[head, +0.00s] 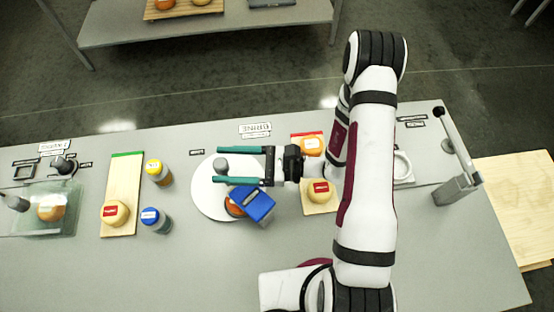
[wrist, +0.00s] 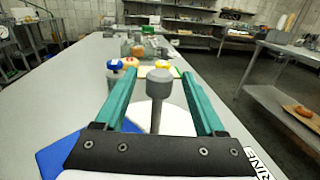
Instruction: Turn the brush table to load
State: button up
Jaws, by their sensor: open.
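The brush table is a white round disc (head: 205,200) in the middle of the bench, also partly seen in the wrist view (wrist: 178,118). A grey upright knob (head: 221,166) stands at its far edge. My gripper (head: 216,165) is open, with one teal finger on each side of the knob. In the wrist view the knob (wrist: 158,88) stands between the fingers, with gaps on both sides. A blue block-shaped part (head: 252,204) hangs over the disc's near right side, partly covering an orange cheese wheel (head: 234,207).
Left of the disc stand a yellow-capped jar (head: 158,173) and a blue-capped jar (head: 155,220). A board (head: 122,180) there holds a red-labelled cheese. Right of the disc, another board holds two cheeses (head: 320,191), close to my arm.

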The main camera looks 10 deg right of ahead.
jog(key=s+d, duration=0.2)
jog(key=d, duration=1.2)
jog(key=shift+s, duration=0.2)
jog(key=w+a+n+g, duration=0.3)
jog(key=w+n+g, duration=0.1)
jog(key=w+g, duration=0.25)
jog(key=x, duration=1)
jog(key=s+x, duration=0.1)
jog(key=x, duration=0.5)
jog(key=shift+s+d+f, duration=0.1)
jog(key=shift+d+f, duration=0.1)
jog(key=shift+f, duration=0.15)
grip_shut()
